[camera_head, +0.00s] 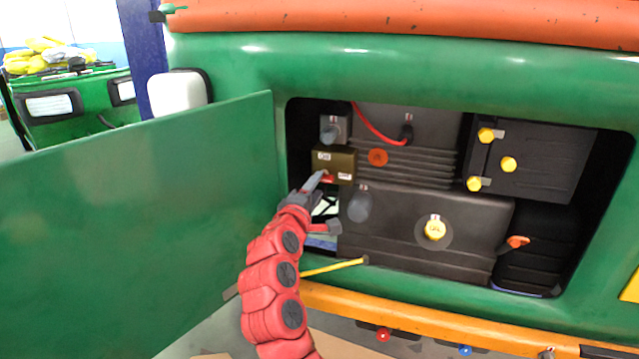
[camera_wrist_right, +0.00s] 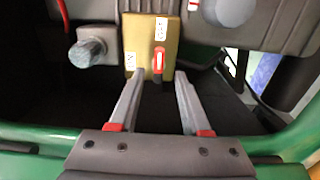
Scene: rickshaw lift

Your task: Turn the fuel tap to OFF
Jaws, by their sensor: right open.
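The fuel tap is a brass-coloured block (camera_head: 347,161) on the left inside the open bay, with two white labels and a red lever (camera_head: 327,179). In the right wrist view the block (camera_wrist_right: 144,35) shows at top centre. Its red lever (camera_wrist_right: 158,58) runs up and down there, in line below one label, with the other label to its left. The label text is too small to read surely. My right gripper (camera_head: 325,203) is open at the tap. In the wrist view its fingertips (camera_wrist_right: 160,78) lie either side of the lever's lower end, with nothing between them gripped. My left gripper is out of view.
A green door (camera_head: 150,210) stands open at the left. A grey knob (camera_head: 333,128) sits above the tap and another (camera_head: 360,205) below it. A yellow cap (camera_head: 434,230) and orange handle (camera_head: 517,241) are to the right.

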